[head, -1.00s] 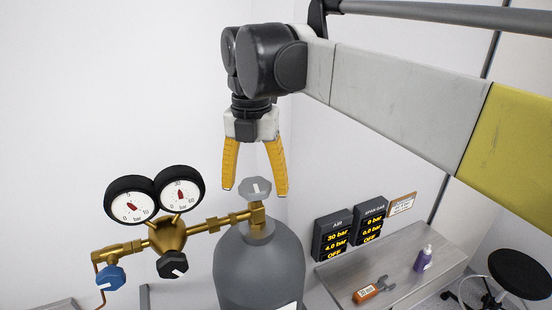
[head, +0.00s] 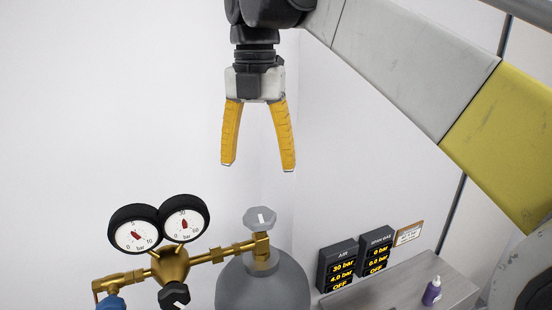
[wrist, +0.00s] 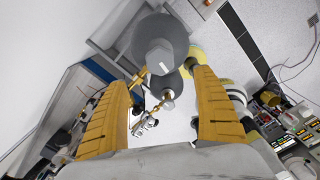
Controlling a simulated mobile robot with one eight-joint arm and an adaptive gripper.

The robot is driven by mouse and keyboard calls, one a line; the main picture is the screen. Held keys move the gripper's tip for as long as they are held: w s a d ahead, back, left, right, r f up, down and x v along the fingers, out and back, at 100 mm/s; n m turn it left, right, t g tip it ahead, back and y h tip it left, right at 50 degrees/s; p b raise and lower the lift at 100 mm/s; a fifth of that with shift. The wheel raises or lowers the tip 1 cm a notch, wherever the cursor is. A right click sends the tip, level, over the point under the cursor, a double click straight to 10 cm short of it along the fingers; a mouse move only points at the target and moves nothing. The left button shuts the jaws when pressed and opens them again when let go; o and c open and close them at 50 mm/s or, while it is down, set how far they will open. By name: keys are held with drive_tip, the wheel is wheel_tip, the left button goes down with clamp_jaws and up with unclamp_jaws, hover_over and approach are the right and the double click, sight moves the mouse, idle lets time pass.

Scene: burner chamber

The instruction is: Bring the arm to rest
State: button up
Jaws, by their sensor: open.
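My gripper (head: 258,167) hangs fingers-down in the upper middle of the head view. Its two yellow fingers are spread with nothing between them. Its tips are above the grey valve knob (head: 260,218) on top of the grey gas cylinder (head: 262,290), with a clear gap of white wall between them in the picture. My arm comes in from the upper right, its upper joint cut off by the top edge. In the wrist view the yellow fingers stand apart on both sides, with grey cylinders and brass fittings seen between and beyond them.
A brass regulator (head: 171,265) with two round gauges (head: 134,231) juts left from the cylinder valve. Two dark display panels (head: 337,265) stand right of the cylinder. A purple bottle (head: 432,292) is on the grey bench (head: 390,290). White wall fills the space left of my gripper.

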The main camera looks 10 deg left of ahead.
drive_tip(key=s+d+f+m+t+y, duration=0.1)
drive_tip(key=d+f+m+t, duration=0.1)
drive_tip(key=d+f+m, duration=0.5)
drive_tip(key=s+d+f+m+t, duration=0.1)
drive_tip(key=s+d+f+m, duration=0.15)
drive_tip(key=d+m, duration=0.85)
drive_tip(key=s+d+f+m+t, duration=0.1)
drive_tip(key=s+d+f+m, duration=0.25)
drive_tip(key=f+m, duration=0.25)
drive_tip(key=s+d+f+m+t+h, duration=0.1)
drive_tip(key=s+d+f+m+t, duration=0.1)
drive_tip(key=s+d+f+m, duration=0.25)
drive_tip(key=s+d+f+m+t, duration=0.1)
drive_tip(key=d+f+m, duration=0.3)
drive_tip(key=f+m, duration=0.3)
wheel_tip(320, 180, down, 35)
drive_tip(key=b, duration=3.6)
drive_tip(key=shift+w+a+f+b, duration=0.15)
drive_tip(key=shift+w+a+b, duration=0.15)
drive_tip(key=shift+a, duration=0.1)
